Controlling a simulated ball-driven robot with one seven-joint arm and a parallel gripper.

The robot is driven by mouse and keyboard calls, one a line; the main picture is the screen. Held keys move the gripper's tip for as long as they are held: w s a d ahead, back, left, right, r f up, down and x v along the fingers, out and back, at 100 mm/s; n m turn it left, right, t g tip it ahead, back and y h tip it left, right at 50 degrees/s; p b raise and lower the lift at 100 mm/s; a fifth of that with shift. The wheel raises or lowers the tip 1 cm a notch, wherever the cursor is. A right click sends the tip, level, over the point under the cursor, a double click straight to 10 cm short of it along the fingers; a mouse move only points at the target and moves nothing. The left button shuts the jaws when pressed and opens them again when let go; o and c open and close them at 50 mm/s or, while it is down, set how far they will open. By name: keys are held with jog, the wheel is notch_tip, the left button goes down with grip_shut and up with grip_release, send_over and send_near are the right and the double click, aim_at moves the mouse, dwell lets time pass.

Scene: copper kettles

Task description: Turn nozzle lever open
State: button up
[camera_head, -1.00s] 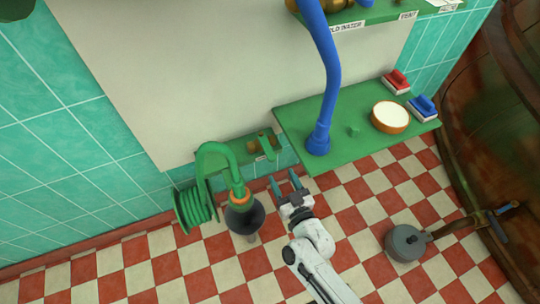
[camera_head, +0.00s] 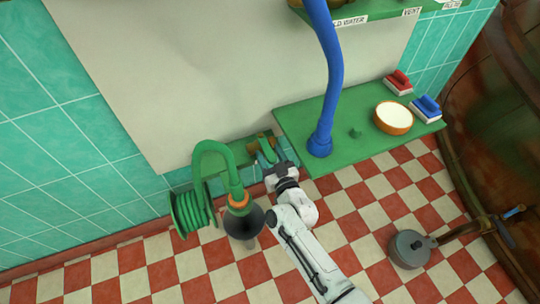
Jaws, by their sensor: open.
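A green lever (camera_head: 265,144) stands on the small green panel (camera_head: 232,158) low on the wall. My gripper (camera_head: 269,153) is open and right at this lever, its teal fingers reaching up to it. The fingers partly cover the lever, and I cannot tell whether they touch it or straddle it. A black cone-shaped nozzle (camera_head: 244,222) with an orange ring hangs from a curved green hose (camera_head: 212,147), to the left of my gripper and apart from it.
A green hose reel (camera_head: 190,210) is at the left. A grey pan (camera_head: 409,248) lies on the checkered floor.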

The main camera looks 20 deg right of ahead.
jog(key=shift+c, duration=0.2)
grip_shut()
jog(key=shift+r, duration=0.1)
jog(key=p, duration=0.1)
jog(key=h+p, duration=0.1)
jog(key=p, duration=0.1)
jog(key=shift+w+a+r+m, duration=0.15)
jog(key=shift+a+r+m, duration=0.2)
jog(key=shift+m, duration=0.05)
jog(key=m+h+p, duration=0.1)
jog(key=a+m+h+p, duration=0.1)
jog(key=h+p, duration=0.1)
jog(key=shift+a+f+g+h, duration=0.2)
jog(key=shift+f+g+h, duration=0.1)
jog(key=shift+f, duration=0.05)
